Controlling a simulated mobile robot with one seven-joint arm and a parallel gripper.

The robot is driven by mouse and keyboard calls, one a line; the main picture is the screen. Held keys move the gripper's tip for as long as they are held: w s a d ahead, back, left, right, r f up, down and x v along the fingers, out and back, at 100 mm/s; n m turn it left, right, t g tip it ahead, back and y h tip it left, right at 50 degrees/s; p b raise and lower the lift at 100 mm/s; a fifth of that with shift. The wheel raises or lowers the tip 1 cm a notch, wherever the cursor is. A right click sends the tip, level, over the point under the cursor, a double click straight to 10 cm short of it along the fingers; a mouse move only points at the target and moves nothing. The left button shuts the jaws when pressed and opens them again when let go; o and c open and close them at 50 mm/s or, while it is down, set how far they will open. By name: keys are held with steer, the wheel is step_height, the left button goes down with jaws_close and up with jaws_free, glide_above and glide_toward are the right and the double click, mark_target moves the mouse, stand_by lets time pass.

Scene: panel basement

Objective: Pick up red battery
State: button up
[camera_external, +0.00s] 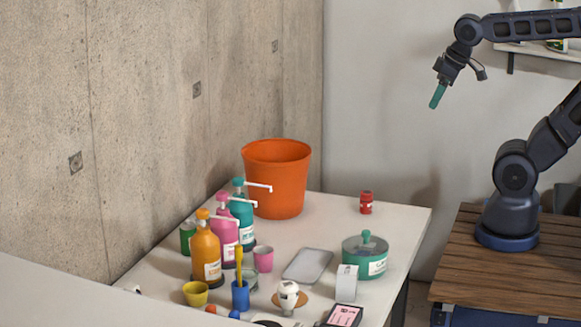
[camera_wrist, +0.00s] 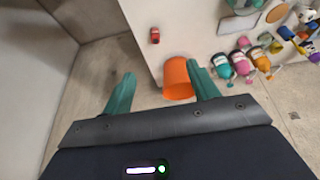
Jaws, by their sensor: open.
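The red battery (camera_external: 366,202) is a small red cylinder with a pale label. It stands upright on the white table near the far right corner, apart from other objects. In the wrist view the red battery (camera_wrist: 155,36) shows near the top, ahead of and between my fingers. My gripper (camera_external: 438,95) has teal fingers and hangs in the air above and to the right of the battery. In the wrist view my gripper (camera_wrist: 162,85) is open, with nothing between its fingertips.
An orange bucket (camera_external: 277,180) stands left of the battery. Pump bottles (camera_external: 206,250), a teal lidded pot (camera_external: 365,262), a grey tray (camera_external: 307,266) and several small items crowd the table's nearer part. The white tabletop (camera_external: 335,215) around the battery is clear. A concrete wall is at left.

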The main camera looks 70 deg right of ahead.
steer(key=n+g, duration=0.4)
steer(key=n, duration=1)
glide_above(367, 192)
step_height(367, 192, down, 22)
steer(key=shift+d+f, duration=0.1)
steer(key=shift+w+f+n+g, duration=0.2)
steer(key=shift+f+n+g, duration=0.15)
steer(key=shift+f, duration=0.45)
steer(key=shift+s+f, duration=0.15)
steer(key=shift+f, duration=4.9)
steer(key=c, duration=1.1)
